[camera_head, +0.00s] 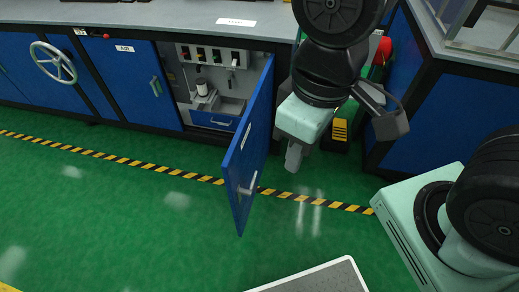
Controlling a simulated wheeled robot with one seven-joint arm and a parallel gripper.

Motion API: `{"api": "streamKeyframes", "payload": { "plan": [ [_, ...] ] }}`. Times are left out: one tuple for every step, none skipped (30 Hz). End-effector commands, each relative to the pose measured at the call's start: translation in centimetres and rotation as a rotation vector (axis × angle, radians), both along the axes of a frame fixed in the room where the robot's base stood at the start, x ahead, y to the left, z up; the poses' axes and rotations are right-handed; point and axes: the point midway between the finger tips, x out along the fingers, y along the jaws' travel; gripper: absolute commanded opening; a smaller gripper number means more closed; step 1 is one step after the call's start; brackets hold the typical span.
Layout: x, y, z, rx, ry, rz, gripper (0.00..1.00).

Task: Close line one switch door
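The open blue switch door (254,145) is swung outward from the cabinet, hinged on its right side near the counter. A silver lever handle (247,187) is on its face near the free edge. The open compartment (216,82) shows a grey panel with several coloured switches (208,55) at the top. My gripper (294,157) hangs just right of the door, in front of the cabinet, apart from the door as far as I can tell. Its fingers are seen from above and partly hidden by its body, so their opening does not show.
A second blue door (125,80) with a label is shut, left of the compartment. A handwheel (53,63) is at far left. A blue cabinet (450,120) stands at right. A white-edged panel (320,277) is at the bottom. Green floor left of the open door is clear.

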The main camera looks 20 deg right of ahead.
Motion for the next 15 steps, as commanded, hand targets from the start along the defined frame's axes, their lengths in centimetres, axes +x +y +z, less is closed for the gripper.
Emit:
{"api": "streamKeyframes", "payload": {
  "plan": [
    [0.1,0.0,-0.1,0.000,-0.002,0.002,0.20],
    [0.3,0.0,-0.2,-0.002,-0.004,0.008,0.11],
    [0.8,-0.1,-0.4,-0.004,-0.012,0.021,0.00],
    [1.4,-0.2,-0.7,-0.007,-0.024,0.039,0.00],
    [2.2,-0.3,-1.1,-0.011,-0.038,0.062,0.00],
    [3.6,-0.6,-1.9,-0.016,-0.064,0.106,0.00],
    [4.8,-0.7,-2.5,-0.021,-0.086,0.149,0.00],
    [6.2,-1.0,-3.3,-0.026,-0.112,0.200,0.00],
    [8.2,-1.2,-4.4,-0.030,-0.149,0.277,0.00],
    [9.7,-1.4,-5.4,-0.032,-0.178,0.343,0.00],
    [11.2,-1.6,-6.4,-0.033,-0.203,0.412,0.00],
    [13.0,-1.8,-7.8,-0.030,-0.240,0.509,0.00],
    [14.3,-2.0,-8.8,-0.026,-0.262,0.582,0.00],
    [15.4,-2.1,-9.9,-0.019,-0.285,0.658,0.00],
    [16.7,-2.2,-11.4,-0.006,-0.314,0.757,0.00]
  ]
}}
